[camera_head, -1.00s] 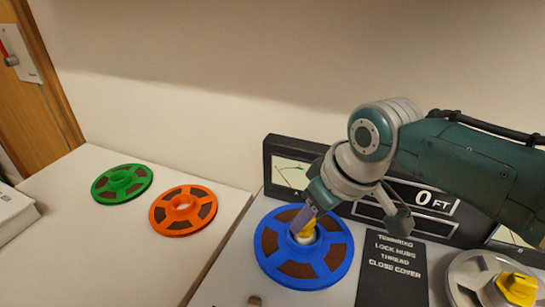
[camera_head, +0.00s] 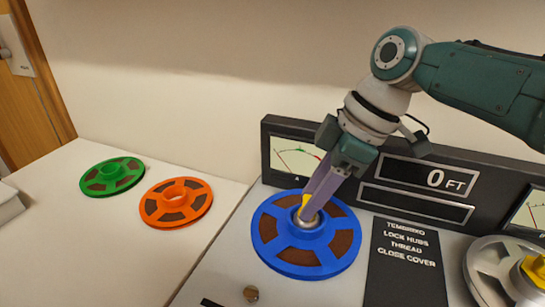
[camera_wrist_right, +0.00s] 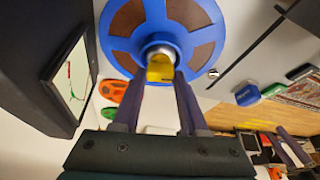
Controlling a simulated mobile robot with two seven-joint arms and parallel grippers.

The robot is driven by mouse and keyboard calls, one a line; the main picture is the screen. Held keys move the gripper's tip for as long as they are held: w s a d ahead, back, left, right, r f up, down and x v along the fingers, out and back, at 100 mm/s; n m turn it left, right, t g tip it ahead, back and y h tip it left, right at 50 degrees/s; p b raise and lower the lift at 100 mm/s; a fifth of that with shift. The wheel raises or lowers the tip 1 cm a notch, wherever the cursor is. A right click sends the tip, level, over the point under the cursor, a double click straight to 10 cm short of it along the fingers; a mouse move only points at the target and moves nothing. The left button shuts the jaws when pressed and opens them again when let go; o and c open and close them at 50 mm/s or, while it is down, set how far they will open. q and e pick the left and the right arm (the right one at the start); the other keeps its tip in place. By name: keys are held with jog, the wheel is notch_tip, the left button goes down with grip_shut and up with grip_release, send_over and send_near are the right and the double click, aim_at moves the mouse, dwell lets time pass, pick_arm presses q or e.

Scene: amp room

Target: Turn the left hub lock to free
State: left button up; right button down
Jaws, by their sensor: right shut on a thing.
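The left hub lock (camera_head: 305,202) is a yellow knob on a pale hub at the middle of the blue reel (camera_head: 340,250). My right gripper (camera_head: 309,214) comes down from above, its purple fingers shut on the knob and hiding part of it. In the right wrist view the yellow knob (camera_wrist_right: 160,68) sits between the two fingers, with the blue reel (camera_wrist_right: 115,48) behind it. The other yellow hub lock (camera_head: 535,270) is on the silver reel (camera_head: 482,265) at the right edge. My left gripper is not in view.
A black meter panel (camera_head: 373,202) with a dial and a counter stands behind the blue reel. A black instruction plate (camera_head: 405,270) lies right of it. The orange reel (camera_head: 153,208) and green reel (camera_head: 97,187) lie on the white surface at left, with clear room in front.

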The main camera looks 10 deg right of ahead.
dwell(0.6)
jog(key=shift+c, duration=2.2)
grip_release()
jog(key=p+v, duration=0.2)
jog(key=v, duration=0.8)
